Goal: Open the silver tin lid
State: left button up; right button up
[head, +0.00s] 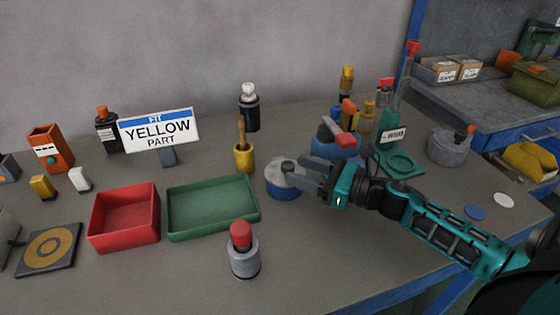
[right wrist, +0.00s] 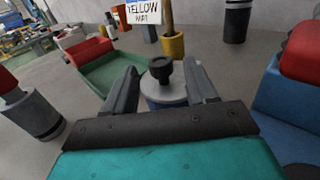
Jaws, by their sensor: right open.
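The silver tin lid (head: 277,170) sits on a round tin with a blue lower body (head: 285,193), right of the green tray. In the right wrist view the lid (right wrist: 154,92) carries a black knob (right wrist: 163,72) and lies flat on the tin. My right gripper (head: 305,170) reaches in from the right at the tin. Its fingers (right wrist: 161,68) are open, one on each side of the knob, with gaps visible. In the head view the fingers hide part of the lid and the knob. My left gripper is not in view.
A green tray (head: 212,230) and a red bin (head: 125,243) stand left of the tin. A red-topped cylinder (head: 244,258) is in front. A yellow pot (head: 244,160) stands behind, and a blue container (head: 335,144) is behind right.

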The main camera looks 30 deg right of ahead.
aim_at(282, 164)
jog(key=shift+p+x, duration=0.3)
jog(key=shift+x, duration=2.6)
jog(key=shift+c, duration=0.2)
grip_shut()
